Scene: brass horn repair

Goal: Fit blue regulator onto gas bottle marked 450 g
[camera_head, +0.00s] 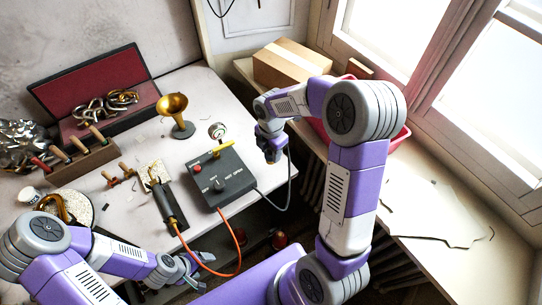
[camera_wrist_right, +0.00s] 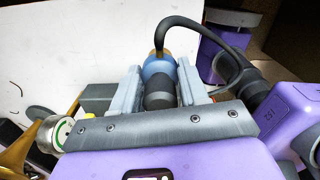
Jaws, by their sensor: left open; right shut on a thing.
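My right gripper (camera_head: 272,152) is over the right edge of the workbench, beside the grey box. In the right wrist view it (camera_wrist_right: 158,85) is shut on the blue regulator (camera_wrist_right: 158,68), a blue part with a brass-coloured tip and a dark cylinder. A black hose (camera_wrist_right: 205,27) arches from near its far end to the right. The regulator is hard to make out in the head view. My left gripper (camera_head: 192,268) is open and empty at the bench's front edge, close to the orange hose. I cannot make out a bottle marked 450 g.
The grey box (camera_head: 219,182) has a red button and a lever. An orange hose (camera_head: 240,250) runs from the torch (camera_head: 168,203). A brass bell (camera_head: 174,108), red-lined case (camera_head: 95,80) and tool rack (camera_head: 83,163) stand on the bench. Red-topped objects (camera_head: 279,240) sit below.

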